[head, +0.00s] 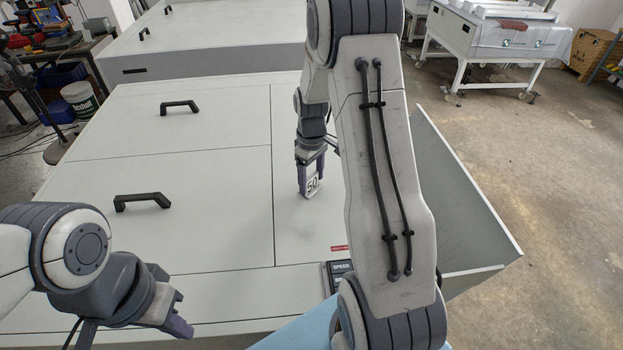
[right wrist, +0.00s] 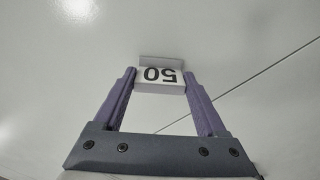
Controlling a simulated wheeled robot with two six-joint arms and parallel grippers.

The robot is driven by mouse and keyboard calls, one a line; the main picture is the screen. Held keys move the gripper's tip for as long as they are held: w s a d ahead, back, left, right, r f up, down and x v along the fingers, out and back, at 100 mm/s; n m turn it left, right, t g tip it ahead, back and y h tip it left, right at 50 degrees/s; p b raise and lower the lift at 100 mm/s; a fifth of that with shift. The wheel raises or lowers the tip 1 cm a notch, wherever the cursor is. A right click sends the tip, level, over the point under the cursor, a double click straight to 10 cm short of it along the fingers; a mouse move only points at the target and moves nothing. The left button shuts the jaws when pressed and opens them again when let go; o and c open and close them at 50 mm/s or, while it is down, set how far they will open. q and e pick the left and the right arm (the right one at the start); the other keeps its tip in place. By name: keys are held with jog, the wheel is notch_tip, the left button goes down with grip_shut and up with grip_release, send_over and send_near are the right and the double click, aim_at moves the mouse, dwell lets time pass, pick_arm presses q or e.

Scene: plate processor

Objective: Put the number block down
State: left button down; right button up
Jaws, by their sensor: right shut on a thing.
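I cannot tell whether the block touches the surface.
The white machine top (head: 200,200) has black handles (head: 142,202) (head: 180,107) on its left panels. A black SPEED panel (head: 341,267) and a red label (head: 339,248) lie near the front edge, partly behind my right arm. The surface around the block is clear.

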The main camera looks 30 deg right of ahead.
aim_at(312, 177)
jog(key=o, duration=1.4)
jog(key=shift+f, duration=0.15)
jog(key=shift+r, duration=0.5)
notch_tip(312, 177, up, 10)
jog(key=r+b, duration=0.1)
jog(key=b, duration=0.2)
jog(key=s+a+r+n, duration=0.1)
jog(key=s+a, duration=0.2)
jog(key=a, duration=0.6)
jog(key=s+a+n, duration=0.1)
jog(key=s+a, duration=0.3)
jog(key=a, duration=0.5)
jog(key=s+a+f, duration=0.1)
jog(key=s+a, duration=0.4)
jog(key=s, duration=0.4)
jog(key=s+a+f+n+y, duration=0.1)
jog(key=s+a, duration=0.3)
jog(key=s, duration=0.5)
jog(key=shift+a+f+n, duration=0.25)
jog(key=shift+a+n, duration=0.05)
jog(key=shift+a, duration=0.05)
